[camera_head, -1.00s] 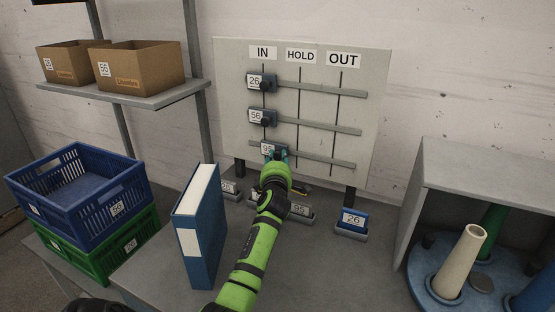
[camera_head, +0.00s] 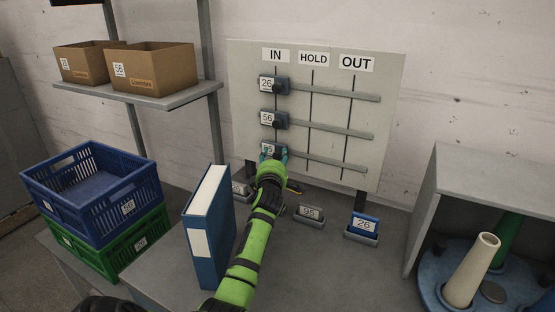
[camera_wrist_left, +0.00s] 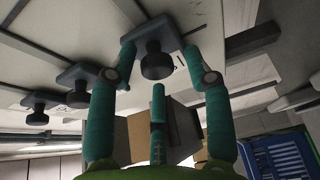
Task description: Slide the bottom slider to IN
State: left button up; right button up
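The bottom slider (camera_head: 267,149) is a small blue-grey block with a white number label. It sits at the left end of the lowest rail (camera_head: 325,163), in line with the IN column and the sliders above. My left gripper (camera_head: 273,156) is in front of it and hides its lower part. In the left wrist view, the slider's dark round knob (camera_wrist_left: 157,62) is between the teal fingertips of my left gripper (camera_wrist_left: 160,58). The fingers are spread, with gaps visible beside the knob. My right gripper is not in view.
The middle slider (camera_head: 274,119) and top slider (camera_head: 274,85) are also under the IN sign (camera_head: 275,56). A blue binder (camera_head: 207,235) stands left of my arm. Label holders, including a blue one (camera_head: 362,226), stand below the board (camera_head: 385,115).

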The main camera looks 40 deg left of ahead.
pick_arm(q)
jog(key=shift+s+d, duration=0.25)
jog(key=shift+d, duration=0.2)
jog(key=v, duration=1.1)
jog(key=shift+s+a, duration=0.1)
jog(key=shift+a, duration=0.05)
